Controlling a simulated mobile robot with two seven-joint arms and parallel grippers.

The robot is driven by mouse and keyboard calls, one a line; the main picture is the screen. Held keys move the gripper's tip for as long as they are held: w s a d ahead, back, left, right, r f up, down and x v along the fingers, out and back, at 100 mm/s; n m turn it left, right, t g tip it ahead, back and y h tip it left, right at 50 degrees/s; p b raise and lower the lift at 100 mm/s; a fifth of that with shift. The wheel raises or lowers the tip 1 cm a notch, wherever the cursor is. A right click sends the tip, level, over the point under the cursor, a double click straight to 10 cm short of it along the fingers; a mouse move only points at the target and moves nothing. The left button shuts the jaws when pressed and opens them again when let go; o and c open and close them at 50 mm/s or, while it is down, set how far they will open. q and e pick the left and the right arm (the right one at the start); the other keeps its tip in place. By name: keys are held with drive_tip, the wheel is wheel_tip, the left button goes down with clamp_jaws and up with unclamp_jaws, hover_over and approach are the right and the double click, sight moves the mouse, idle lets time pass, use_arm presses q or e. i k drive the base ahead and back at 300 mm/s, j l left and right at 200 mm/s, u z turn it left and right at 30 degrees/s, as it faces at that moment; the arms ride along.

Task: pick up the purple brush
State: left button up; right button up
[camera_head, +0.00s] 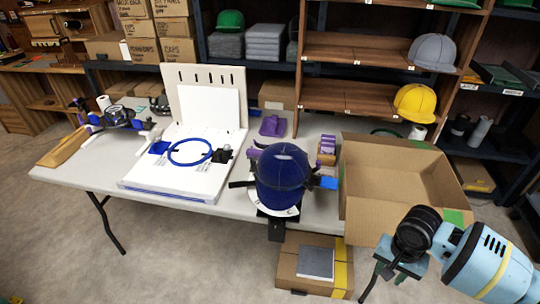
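A small purple object (272,126) lies on the table behind the dark blue rounded object; it looks like the purple brush, but it is too small to be sure of its shape. Nothing is touching it from my side. My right gripper (388,282) hangs at the lower right, in front of the cardboard box and well away from the purple object. Its thin dark fingers are partly hidden by the wrist, and I cannot tell how far apart they are. My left gripper is not in view.
A grey-white table (100,172) holds a white board with a blue ring (190,152), a dark blue rounded object (283,178) and an open cardboard box (385,222). Purple-edged small items (327,146) stand beside the box. Shelves with helmets rise behind.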

sight(253, 154)
drive_tip(key=u, duration=0.45)
drive_tip(key=i+u, duration=0.1)
drive_tip(key=u, duration=0.75)
drive_tip(key=i+u, duration=0.1)
drive_tip(key=u, duration=0.8)
drive_tip(key=l+u, duration=0.1)
drive_tip(key=u, duration=0.35)
drive_tip(key=i+l+u, duration=0.15)
drive_tip(key=l+u, duration=0.15)
drive_tip(key=u, duration=0.15)
drive_tip(key=i+l+u, duration=0.1)
drive_tip(key=l+u, duration=0.2)
drive_tip(key=u, duration=0.2)
drive_tip(key=l+z, duration=0.6)
drive_tip(key=l, duration=0.2)
drive_tip(key=l+z, duration=0.15)
drive_tip(key=z, duration=0.3)
drive_tip(key=l+z, duration=0.15)
drive_tip(key=z, duration=0.3)
drive_tip(key=i+l+z, duration=0.1)
drive_tip(key=z, duration=0.3)
drive_tip(key=i+l+z, duration=0.1)
drive_tip(key=z, duration=0.35)
drive_tip(key=l+z, duration=0.1)
drive_tip(key=z, duration=0.35)
drive_tip(key=i, duration=0.05)
